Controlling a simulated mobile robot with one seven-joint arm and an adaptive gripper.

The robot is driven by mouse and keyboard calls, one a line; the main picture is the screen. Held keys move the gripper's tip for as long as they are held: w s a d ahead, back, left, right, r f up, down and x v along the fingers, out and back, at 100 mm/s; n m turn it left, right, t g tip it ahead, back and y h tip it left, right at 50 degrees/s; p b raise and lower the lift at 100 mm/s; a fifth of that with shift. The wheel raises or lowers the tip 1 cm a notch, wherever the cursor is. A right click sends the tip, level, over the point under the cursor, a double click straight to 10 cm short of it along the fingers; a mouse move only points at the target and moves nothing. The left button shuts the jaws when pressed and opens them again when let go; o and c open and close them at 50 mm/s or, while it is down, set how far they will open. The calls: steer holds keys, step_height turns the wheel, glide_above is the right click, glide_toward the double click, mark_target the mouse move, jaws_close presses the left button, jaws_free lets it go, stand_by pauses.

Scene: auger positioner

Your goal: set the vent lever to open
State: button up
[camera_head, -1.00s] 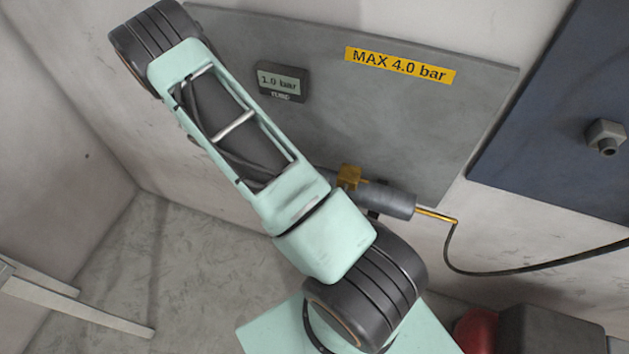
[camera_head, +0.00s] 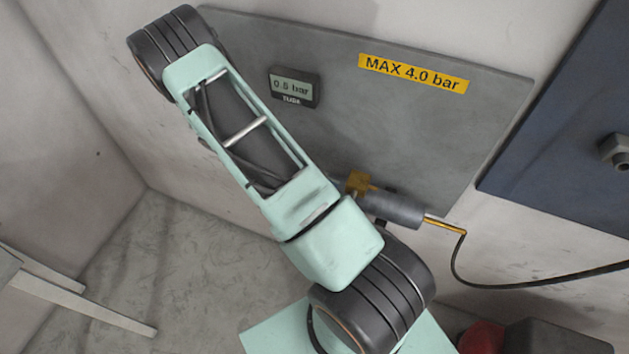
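The vent lever cannot be made out in the head view; my mint-green arm covers part of the grey panel (camera_head: 440,130) where it may be. A pressure display (camera_head: 293,88) on the panel reads 0.5 bar. A brass fitting (camera_head: 358,184) and a grey cylinder (camera_head: 394,208) with a brass end sit at the panel's lower edge, partly behind my arm. My gripper is not in view.
A yellow label (camera_head: 413,73) on the panel reads MAX 4.0 bar. A black hose (camera_head: 500,286) runs right from the cylinder. A dark blue panel (camera_head: 570,120) hangs at right. A red object (camera_head: 482,337) and a dark box (camera_head: 555,338) stand at the lower right.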

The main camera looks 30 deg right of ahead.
steer(key=v, duration=1.2)
